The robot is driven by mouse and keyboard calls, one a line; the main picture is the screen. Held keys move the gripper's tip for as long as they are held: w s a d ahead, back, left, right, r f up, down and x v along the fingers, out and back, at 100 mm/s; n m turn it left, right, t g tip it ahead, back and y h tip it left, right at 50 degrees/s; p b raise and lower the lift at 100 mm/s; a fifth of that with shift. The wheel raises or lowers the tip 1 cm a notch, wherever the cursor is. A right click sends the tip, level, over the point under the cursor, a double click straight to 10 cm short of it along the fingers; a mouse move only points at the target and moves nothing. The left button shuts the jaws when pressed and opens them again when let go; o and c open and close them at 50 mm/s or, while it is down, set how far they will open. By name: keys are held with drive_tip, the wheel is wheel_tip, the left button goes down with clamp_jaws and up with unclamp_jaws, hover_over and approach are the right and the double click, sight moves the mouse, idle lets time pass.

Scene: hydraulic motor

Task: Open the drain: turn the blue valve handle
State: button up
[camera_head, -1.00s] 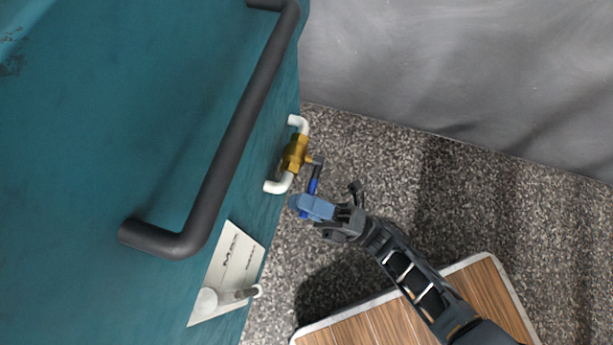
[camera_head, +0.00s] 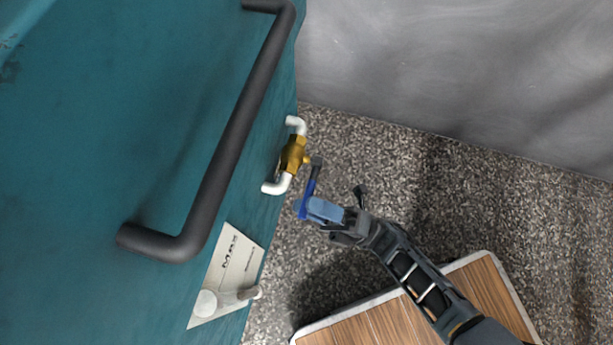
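The brass valve (camera_head: 293,154) sits between two white pipe elbows on the side of the teal housing. Its blue handle (camera_head: 311,184) hangs from the dark stem at the valve's right and points down and slightly left in the picture. My gripper (camera_head: 322,209) is at the handle's lower end, with its light blue fingertip part just right of the handle and overlapping it in view. I cannot tell whether it touches the handle, or whether the fingers are apart or closed.
A thick dark grab bar (camera_head: 226,150) runs along the teal housing (camera_head: 110,120), left of the valve. A label plate (camera_head: 229,272) with a pale knob is below. A wood-topped surface (camera_head: 370,322) lies under my arm. Speckled floor (camera_head: 400,160) is clear to the right.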

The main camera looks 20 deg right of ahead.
drive_tip(key=v, duration=0.6)
idle(0.5)
